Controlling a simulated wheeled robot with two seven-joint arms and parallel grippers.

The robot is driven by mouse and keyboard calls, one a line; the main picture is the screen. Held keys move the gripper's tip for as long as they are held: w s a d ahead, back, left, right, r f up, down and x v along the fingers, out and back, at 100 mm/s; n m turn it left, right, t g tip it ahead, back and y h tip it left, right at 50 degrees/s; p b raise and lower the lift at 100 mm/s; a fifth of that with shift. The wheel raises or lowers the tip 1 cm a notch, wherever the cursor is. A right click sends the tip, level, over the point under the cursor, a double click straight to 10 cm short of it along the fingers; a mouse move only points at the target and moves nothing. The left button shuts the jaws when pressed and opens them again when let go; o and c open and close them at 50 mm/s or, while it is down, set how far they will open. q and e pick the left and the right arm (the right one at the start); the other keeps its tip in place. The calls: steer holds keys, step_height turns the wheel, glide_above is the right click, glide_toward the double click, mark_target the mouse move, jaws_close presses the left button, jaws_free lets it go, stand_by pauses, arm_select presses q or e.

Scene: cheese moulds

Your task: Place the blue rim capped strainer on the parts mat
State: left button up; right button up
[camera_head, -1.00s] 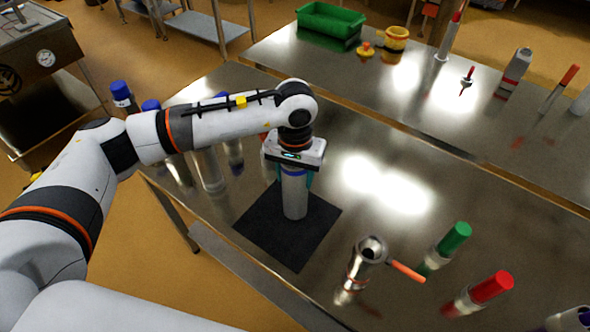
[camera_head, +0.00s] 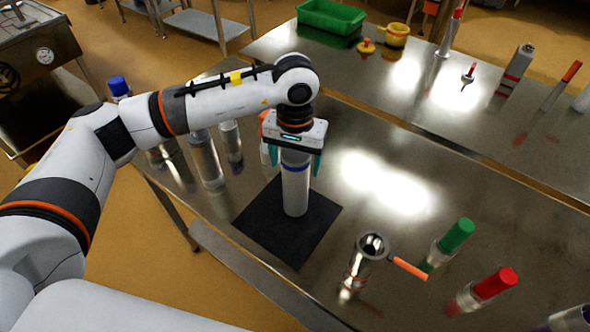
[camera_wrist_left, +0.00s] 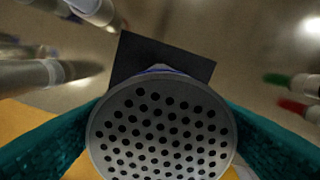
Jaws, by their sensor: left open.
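The blue rim capped strainer (camera_head: 295,194), a pale cylinder with a blue band near its top, stands upright on the black parts mat (camera_head: 265,235). Its perforated round end (camera_wrist_left: 160,130) fills the lower middle of the left wrist view, with the mat (camera_wrist_left: 135,55) behind it. My left gripper (camera_head: 297,164) is above the strainer, its teal fingers open on either side of the upper part. In the wrist view there is a gap beside the strainer at the fingers. My right gripper is not in view.
Several bottles (camera_head: 207,162) stand left of the mat. A metal pot with an orange handle (camera_head: 372,246), a green-capped bottle (camera_head: 456,236) and a red-capped bottle (camera_head: 494,284) stand at the right. A second table behind holds a green crate (camera_head: 332,18).

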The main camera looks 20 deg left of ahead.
arm_select(q)
step_height(320, 180, up, 8)
steer(key=shift+f+b, duration=0.1)
steer(key=shift+b, duration=1.05)
steer(key=shift+r, duration=0.5)
